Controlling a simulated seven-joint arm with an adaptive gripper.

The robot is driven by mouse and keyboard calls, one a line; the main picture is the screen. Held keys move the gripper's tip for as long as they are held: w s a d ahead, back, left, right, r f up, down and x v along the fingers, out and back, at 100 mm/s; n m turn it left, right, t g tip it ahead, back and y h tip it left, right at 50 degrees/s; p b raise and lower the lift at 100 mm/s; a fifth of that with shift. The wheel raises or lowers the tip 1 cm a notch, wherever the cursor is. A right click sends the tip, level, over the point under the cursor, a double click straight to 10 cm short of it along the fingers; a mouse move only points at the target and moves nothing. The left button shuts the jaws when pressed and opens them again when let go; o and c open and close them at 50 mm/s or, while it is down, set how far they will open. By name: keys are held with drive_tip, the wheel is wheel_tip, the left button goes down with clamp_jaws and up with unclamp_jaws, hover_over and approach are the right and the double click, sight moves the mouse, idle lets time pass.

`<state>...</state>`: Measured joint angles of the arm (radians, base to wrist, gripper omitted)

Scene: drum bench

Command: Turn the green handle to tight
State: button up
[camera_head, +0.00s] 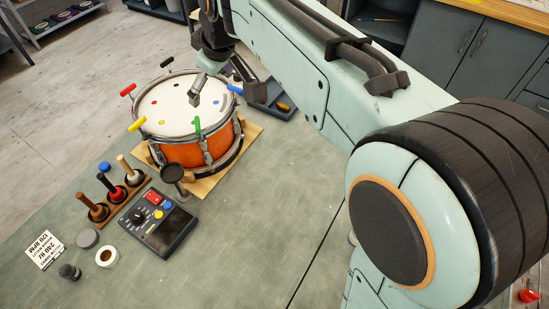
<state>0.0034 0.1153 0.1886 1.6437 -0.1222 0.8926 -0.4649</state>
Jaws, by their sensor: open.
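The orange drum (186,153) with a white head stands on a wooden base on the bench. The green handle (197,125) stands up at the drum's front rim, on the near side. Other handles sit around the rim: yellow (137,125), red (128,90), black (167,62) and blue (235,89). My gripper (196,101) is over the drum head, behind and above the green handle in the picture, apart from it. It is open, and I see nothing between its fingers. Any tightness marks by the green handle are too small to read.
A dark control box (158,226) with coloured buttons, a wooden rack (113,200) with several upright tools, a tape roll (106,257) and a printed card (45,249) lie in front of the drum. A dark tray (272,105) is behind right. The bench right of the box is clear.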

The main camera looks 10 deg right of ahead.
drive_tip(key=s+d+f+m, duration=0.1)
drive_tip(key=s+d+f, duration=0.1)
drive_tip(key=s, duration=0.7)
drive_tip(key=s+d+f+m+g+h, duration=0.1)
drive_tip(key=s+d, duration=0.3)
drive_tip(key=s, duration=0.5)
drive_tip(key=shift+d+f+m+g, duration=0.3)
drive_tip(key=shift+d+f+m, duration=0.1)
drive_tip(key=shift+m, duration=0.4)
drive_tip(key=shift+c, duration=0.3)
